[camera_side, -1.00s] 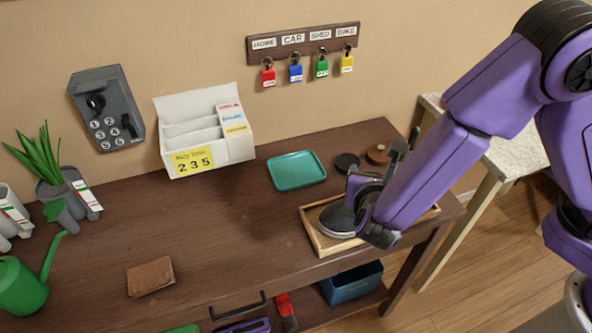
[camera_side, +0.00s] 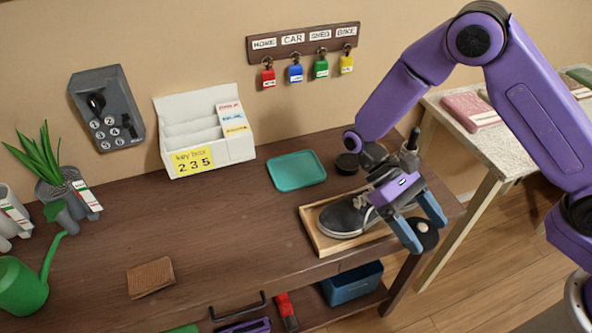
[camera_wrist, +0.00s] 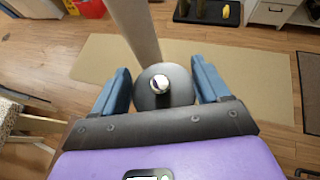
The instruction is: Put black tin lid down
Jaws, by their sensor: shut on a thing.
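The black tin lid (camera_side: 427,239) is a dark round disc with a pale knob. My gripper (camera_side: 425,230) is shut on it, with one blue finger on each side, by the table's front right corner. In the wrist view the lid (camera_wrist: 150,98) sits between the blue fingers of my gripper (camera_wrist: 162,72), its shiny knob facing the camera and floor behind it. The lid looks tilted in the side view. I cannot tell its exact height. The tin itself is not clearly identifiable.
A wooden tray (camera_side: 310,223) with a dark shoe (camera_side: 342,219) lies just left of my gripper. A black round item (camera_side: 347,163) and a teal tray (camera_side: 297,170) are behind it. The table's middle (camera_side: 230,220) is clear. A pale side table (camera_side: 455,135) stands right.

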